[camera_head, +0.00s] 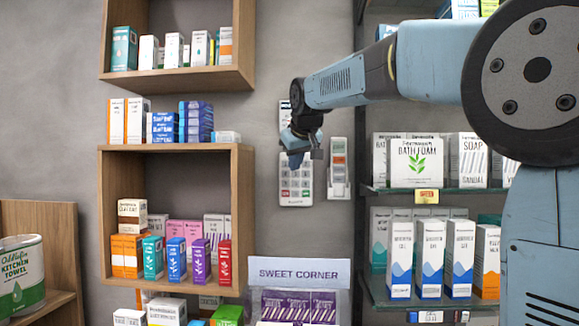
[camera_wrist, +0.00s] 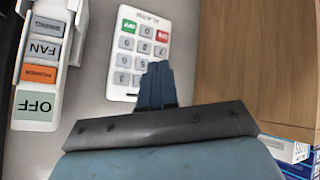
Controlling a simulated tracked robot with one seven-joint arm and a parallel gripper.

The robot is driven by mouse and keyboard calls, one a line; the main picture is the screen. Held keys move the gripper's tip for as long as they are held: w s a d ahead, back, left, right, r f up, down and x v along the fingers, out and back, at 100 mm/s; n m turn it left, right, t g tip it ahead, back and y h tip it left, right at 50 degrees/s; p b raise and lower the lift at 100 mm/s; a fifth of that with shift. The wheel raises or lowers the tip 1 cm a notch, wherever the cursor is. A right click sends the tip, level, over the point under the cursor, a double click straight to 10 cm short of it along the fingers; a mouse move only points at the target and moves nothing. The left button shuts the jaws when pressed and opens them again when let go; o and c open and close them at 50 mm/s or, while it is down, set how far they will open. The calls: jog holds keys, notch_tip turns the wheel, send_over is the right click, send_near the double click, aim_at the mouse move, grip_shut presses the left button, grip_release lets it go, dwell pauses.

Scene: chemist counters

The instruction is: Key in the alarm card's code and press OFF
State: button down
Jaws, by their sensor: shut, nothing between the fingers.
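The white alarm keypad (camera_head: 297,186) is fixed to the grey wall, and in the wrist view (camera_wrist: 125,72) it appears upside down. It has grey number keys, a green key (camera_wrist: 129,26) and a red key (camera_wrist: 163,37) in the row beside its ALARM lettering. My gripper (camera_head: 296,159) is shut and empty in front of the keypad's upper part. In the wrist view its fingertips (camera_wrist: 158,66) overlap the number keys on the right and hide some. I cannot tell if they touch. A pale card-like piece (camera_head: 284,112) shows above the keypad, mostly hidden by my gripper; its writing is unreadable.
A switch panel (camera_head: 339,168) with green OFF, orange POWER and FAN labels (camera_wrist: 40,75) is beside the keypad. A wooden shelf box (camera_head: 243,200) with packages stands left, glass shelves (camera_head: 400,190) right. A SWEET CORNER sign (camera_head: 299,273) is below.

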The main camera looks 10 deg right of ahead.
dwell(0.5)
jog(key=s+d+f+m+g, duration=0.1)
jog(key=s+d+f, duration=0.3)
jog(key=s+f, duration=0.5)
jog(key=s+d+f+m+g, duration=0.1)
jog(key=s+d+f+m, duration=0.1)
jog(key=s+d+f, duration=0.3)
jog(key=s+d+f+m+g+h, duration=0.1)
jog(key=s+d+f, duration=0.3)
jog(key=s+f, duration=0.9)
jog(key=s+m, duration=0.1)
jog(key=s, duration=0.7)
jog(key=shift+d+g, duration=0.3)
jog(key=shift+g, duration=0.1)
